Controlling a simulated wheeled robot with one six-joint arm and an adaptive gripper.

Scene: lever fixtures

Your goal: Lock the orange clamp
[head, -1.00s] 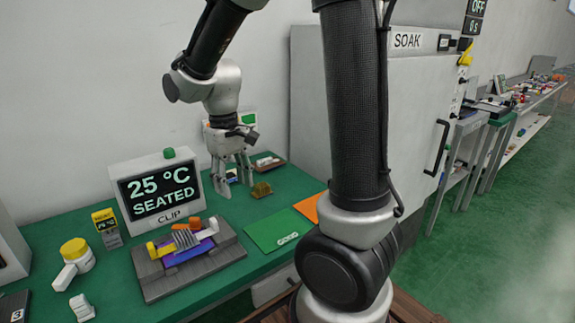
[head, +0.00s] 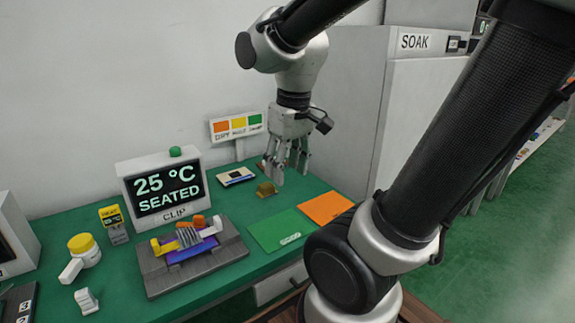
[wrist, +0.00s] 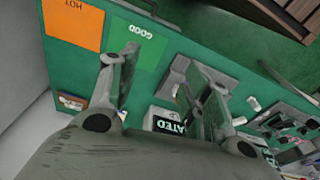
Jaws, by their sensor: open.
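The orange clamp piece (head: 197,221) sits on top of a finned grey block in the dark grey clip fixture (head: 200,277) on the green bench. A yellow piece, a purple-blue plate and a white piece are beside it. My gripper (head: 287,176) hangs fingers down over the bench, to the right of the fixture and well apart from it. It is open and empty. In the wrist view my gripper's fingers (wrist: 158,75) are spread, and one partly hides the grey fixture (wrist: 218,74). The orange piece cannot be made out there.
A display (head: 163,190) reading 25 °C SEATED stands behind the fixture. Green (head: 279,229) and orange (head: 326,207) mats lie to its right. A small brass part (head: 266,189) lies near my gripper. A yellow-topped white device (head: 81,253) stands left. The SOAK cabinet (head: 365,110) bounds the right.

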